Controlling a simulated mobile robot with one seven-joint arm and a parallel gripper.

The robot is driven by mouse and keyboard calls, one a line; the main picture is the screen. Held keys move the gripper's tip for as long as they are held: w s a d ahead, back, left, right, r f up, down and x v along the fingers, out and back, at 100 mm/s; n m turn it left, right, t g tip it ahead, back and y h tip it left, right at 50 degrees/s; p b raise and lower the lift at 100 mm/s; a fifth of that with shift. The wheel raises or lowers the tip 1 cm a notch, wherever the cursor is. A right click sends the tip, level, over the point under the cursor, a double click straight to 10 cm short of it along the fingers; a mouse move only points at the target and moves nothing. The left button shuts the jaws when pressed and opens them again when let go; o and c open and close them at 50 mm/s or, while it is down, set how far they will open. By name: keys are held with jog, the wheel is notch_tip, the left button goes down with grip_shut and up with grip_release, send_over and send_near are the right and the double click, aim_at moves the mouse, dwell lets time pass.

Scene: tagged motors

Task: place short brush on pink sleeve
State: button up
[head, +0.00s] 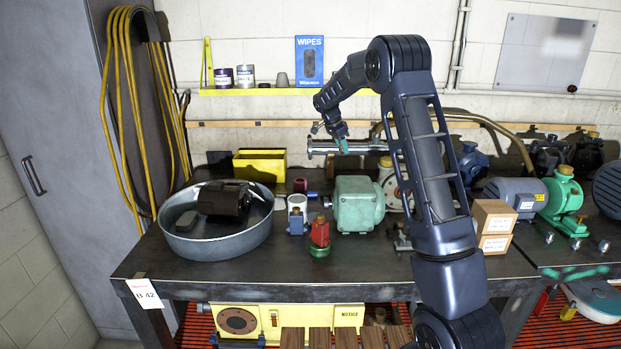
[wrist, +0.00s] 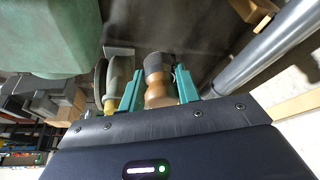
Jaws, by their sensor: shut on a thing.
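My gripper (head: 342,148) is raised above the back of the workbench, near a horizontal metal bar. In the wrist view its two teal fingers (wrist: 158,90) are closed on a short brush (wrist: 158,88) with a wooden handle and a dark grey end. The brush is too small to make out in the head view. A short dark pink-red cylinder (head: 299,185), which may be the pink sleeve, stands on the bench between the round metal tub and the green motor. It is below and left of my gripper, well apart from it.
The metal tub (head: 216,243) holds a dark motor. A green motor (head: 356,204), a red-and-green part (head: 319,238) and a blue-grey part (head: 296,216) stand close to the pink-red cylinder. A yellow bin (head: 259,166) is behind. The bench front is clear.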

jog(key=w+a+r+n+t+y, duration=0.1)
jog(key=w+a+r+n+y, duration=0.1)
jog(key=w+a+n, duration=0.5)
jog(key=w+a+r+n+t+y, duration=0.15)
jog(key=a+n, duration=0.25)
jog(key=a, duration=0.7)
send_near(300, 179)
jog(key=shift+n, duration=0.3)
jog(key=x, duration=0.5)
jog(key=shift+s+d+f, duration=0.1)
jog(key=shift+f, duration=0.25)
jog(key=shift+f, duration=0.1)
jog(key=o, duration=1)
jog(key=shift+c, duration=0.2)
